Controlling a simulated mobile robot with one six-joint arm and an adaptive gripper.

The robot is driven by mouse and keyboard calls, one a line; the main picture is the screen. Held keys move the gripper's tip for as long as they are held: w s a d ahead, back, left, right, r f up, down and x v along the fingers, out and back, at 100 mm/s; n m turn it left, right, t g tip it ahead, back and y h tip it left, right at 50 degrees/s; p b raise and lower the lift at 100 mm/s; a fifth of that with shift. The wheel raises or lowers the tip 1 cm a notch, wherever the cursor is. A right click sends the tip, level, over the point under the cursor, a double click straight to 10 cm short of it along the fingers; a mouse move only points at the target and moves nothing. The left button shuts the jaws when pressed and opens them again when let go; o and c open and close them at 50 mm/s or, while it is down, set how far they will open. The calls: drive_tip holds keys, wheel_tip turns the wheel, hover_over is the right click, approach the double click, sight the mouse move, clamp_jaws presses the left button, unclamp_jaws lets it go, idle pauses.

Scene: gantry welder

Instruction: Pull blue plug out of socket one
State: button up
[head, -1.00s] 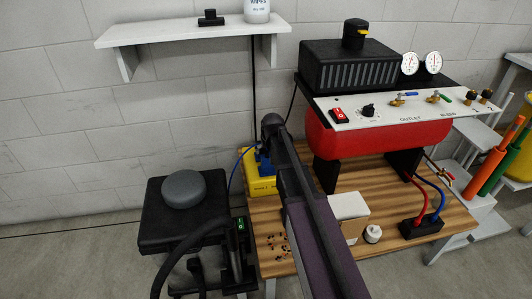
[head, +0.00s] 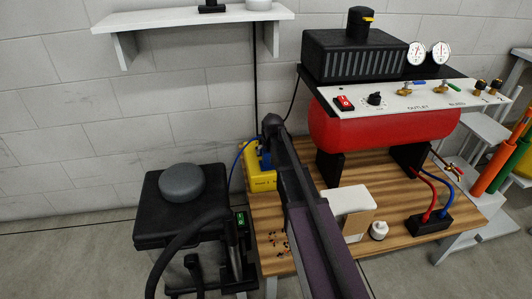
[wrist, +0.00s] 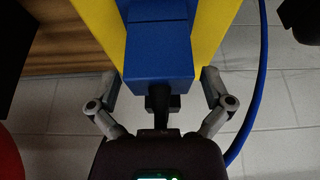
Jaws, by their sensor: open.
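A yellow socket box (head: 262,181) stands at the back left of the wooden bench. The blue plug (head: 264,160) is at the box, partly hidden by my arm in the head view. In the wrist view the blue plug (wrist: 157,50) fills the upper middle, against the yellow box (wrist: 216,25). My gripper (wrist: 160,80) is open, with one finger on each side of the plug's near end. I cannot tell whether the fingers touch it. A blue cable (wrist: 256,95) runs down the right side of the wrist view. The socket's number is not readable.
A red tank (head: 380,132) with a control panel (head: 425,107) stands right of my arm. A white block (head: 347,199), a small white roll (head: 379,231) and a black connector block (head: 432,224) sit on the bench. A black case (head: 160,222) stands left.

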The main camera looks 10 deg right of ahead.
drive_tip(key=c, duration=1.2)
drive_tip(key=shift+r+p, duration=2.9)
drive_tip(key=shift+p, duration=0.05)
drive_tip(key=shift+a, duration=0.1)
